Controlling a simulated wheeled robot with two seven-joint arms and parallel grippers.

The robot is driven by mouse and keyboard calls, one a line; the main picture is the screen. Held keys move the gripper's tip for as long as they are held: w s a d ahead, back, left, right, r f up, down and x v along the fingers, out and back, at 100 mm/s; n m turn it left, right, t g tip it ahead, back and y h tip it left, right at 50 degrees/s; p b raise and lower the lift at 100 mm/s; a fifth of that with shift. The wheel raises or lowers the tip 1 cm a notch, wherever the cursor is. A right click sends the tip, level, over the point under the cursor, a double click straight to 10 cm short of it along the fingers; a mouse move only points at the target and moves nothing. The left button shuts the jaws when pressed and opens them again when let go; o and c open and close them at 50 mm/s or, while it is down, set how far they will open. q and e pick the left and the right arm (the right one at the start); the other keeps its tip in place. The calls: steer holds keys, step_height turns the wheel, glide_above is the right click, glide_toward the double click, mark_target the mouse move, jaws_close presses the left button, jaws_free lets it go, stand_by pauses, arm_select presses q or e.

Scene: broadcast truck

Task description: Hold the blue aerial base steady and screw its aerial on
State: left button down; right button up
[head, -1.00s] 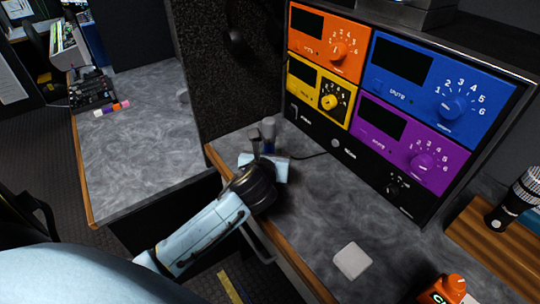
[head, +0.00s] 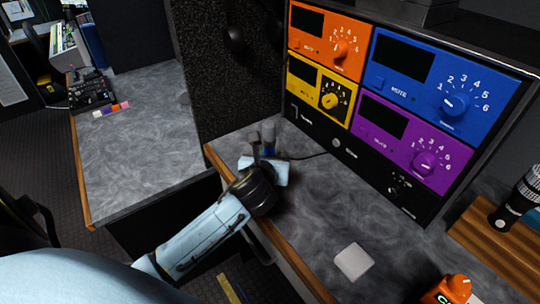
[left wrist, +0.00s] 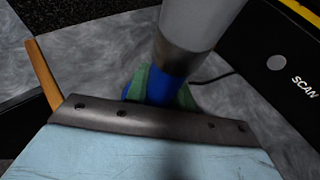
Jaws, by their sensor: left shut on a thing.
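The blue aerial base (head: 269,152) stands on the grey worktop in front of the rack, partly hidden by my left gripper (head: 263,160). In the left wrist view the blue base (left wrist: 165,88) sits between green pads, and the left gripper (left wrist: 160,95) is shut on it. A grey upright cylinder (head: 268,130), apparently the aerial, rises straight above the blue part. It also shows large in the left wrist view (left wrist: 197,25), with a darker band at its lower end. I cannot tell how the two join. My right gripper is not in view.
A rack (head: 345,148) with orange, yellow, blue and purple panels stands behind. A thin dark cable (head: 310,156) runs from near the base toward it. A white square pad (head: 353,261), an orange device (head: 447,291) and a microphone-like object (head: 517,198) lie to the right.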

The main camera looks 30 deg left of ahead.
arm_select(q)
steer(key=shift+f, duration=0.4)
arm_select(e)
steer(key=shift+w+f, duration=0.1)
arm_select(q)
steer(key=c, duration=1.2)
jaws_free()
steer(key=shift+c, duration=0.2)
steer(key=shift+o, duration=0.7)
steer(key=shift+f, duration=0.1)
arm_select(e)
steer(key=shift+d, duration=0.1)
arm_select(q)
steer(key=shift+s+d, duration=0.1)
steer(key=shift+s, duration=0.15)
steer(key=p+v, duration=0.1)
steer(key=v, duration=0.4)
steer(key=shift+w, duration=0.15)
steer(key=p+v, duration=0.2)
steer(key=v, duration=0.5)
steer(key=shift+s+d+r, duration=0.2)
steer(key=shift+s+r, duration=0.15)
steer(key=shift+s, duration=0.2)
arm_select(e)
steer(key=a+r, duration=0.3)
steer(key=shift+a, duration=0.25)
